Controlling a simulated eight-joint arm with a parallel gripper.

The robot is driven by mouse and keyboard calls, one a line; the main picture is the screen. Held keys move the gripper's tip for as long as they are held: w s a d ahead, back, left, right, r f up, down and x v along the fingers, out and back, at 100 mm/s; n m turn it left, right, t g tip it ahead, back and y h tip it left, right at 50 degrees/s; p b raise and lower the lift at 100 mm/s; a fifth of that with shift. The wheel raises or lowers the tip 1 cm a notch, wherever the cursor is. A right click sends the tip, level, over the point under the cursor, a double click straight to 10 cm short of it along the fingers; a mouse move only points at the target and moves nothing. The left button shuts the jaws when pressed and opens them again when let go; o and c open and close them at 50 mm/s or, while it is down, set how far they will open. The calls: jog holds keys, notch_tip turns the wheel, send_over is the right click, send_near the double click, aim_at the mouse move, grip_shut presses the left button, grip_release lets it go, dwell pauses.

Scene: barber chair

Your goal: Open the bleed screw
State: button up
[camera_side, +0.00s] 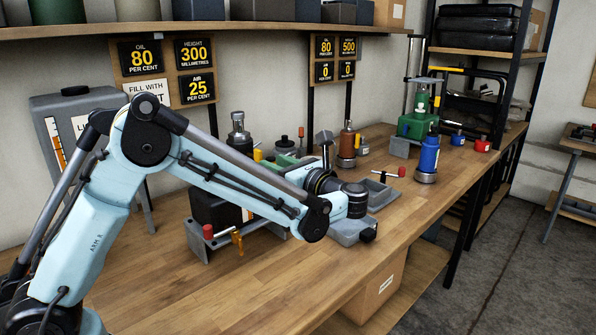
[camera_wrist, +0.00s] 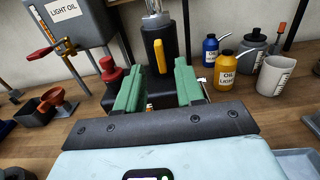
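My gripper (camera_wrist: 160,92) has two green fingers spread apart, with nothing clearly held between them. In the side view its fingers are mostly hidden behind my arm. I cannot pick out the bleed screw with certainty.
A grey light oil tank (camera_wrist: 72,25) with a red-handled tap (camera_wrist: 40,53) stands at left. A red-topped part (camera_wrist: 110,70) is close to the left finger. Blue (camera_wrist: 210,48) and yellow oil cans (camera_wrist: 226,72) and a white beaker (camera_wrist: 272,76) stand at right.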

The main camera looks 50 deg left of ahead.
jog(key=a, duration=0.7)
jog(key=shift+c, duration=0.4)
grip_shut()
